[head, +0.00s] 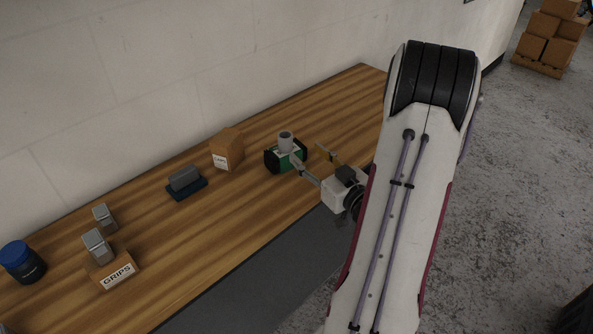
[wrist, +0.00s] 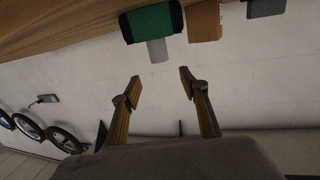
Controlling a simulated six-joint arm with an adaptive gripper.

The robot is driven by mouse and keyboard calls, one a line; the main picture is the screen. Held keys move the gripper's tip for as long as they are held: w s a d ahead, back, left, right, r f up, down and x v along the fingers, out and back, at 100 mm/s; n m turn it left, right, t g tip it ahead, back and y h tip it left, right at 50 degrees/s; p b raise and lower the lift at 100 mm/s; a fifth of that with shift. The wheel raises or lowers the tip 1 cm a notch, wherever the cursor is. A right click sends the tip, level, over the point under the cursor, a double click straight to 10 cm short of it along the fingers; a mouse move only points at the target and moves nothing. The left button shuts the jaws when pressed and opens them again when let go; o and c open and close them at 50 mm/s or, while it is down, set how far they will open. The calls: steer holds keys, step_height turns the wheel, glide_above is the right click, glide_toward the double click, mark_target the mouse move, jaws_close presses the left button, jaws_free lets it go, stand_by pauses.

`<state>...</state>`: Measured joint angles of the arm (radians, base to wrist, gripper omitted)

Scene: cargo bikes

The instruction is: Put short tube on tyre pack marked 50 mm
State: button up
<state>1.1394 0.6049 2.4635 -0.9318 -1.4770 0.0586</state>
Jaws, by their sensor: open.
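A short grey tube (head: 286,139) stands upright on top of a green tyre pack with black ends (head: 291,162) on the wooden bench. The pack's marking cannot be read. In the wrist view, which is upside down, the grey tube (wrist: 157,51) rests against the green pack (wrist: 152,22). My gripper (head: 308,155) is open and empty at the right of the pack. In the wrist view its two fingertips (wrist: 160,87) are spread apart, with a gap between them and the tube.
On the bench (head: 215,245) stand a labelled cardboard box (head: 228,152), a grey block on a dark blue base (head: 186,182), a GRIPS box (head: 113,272) bearing a grey metal piece, another metal piece (head: 104,218) and a blue-lidded jar (head: 24,264). A wall runs behind.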

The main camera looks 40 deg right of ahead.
steer(key=w+a+r+n+g, duration=0.2)
steer(key=w+a+r+g, duration=0.2)
steer(key=w+a, duration=0.15)
steer(key=s+a+r+g, duration=0.3)
steer(key=a+r, duration=0.1)
steer(key=a, duration=0.4)
steer(key=s+a+r+g+y, duration=0.2)
steer(key=s+a+g+y, duration=0.1)
steer(key=s+a, duration=1.6)
steer(key=shift+s+a+g+y, duration=0.3)
steer(key=shift+a+g, duration=0.4)
steer(key=shift+a, duration=0.3)
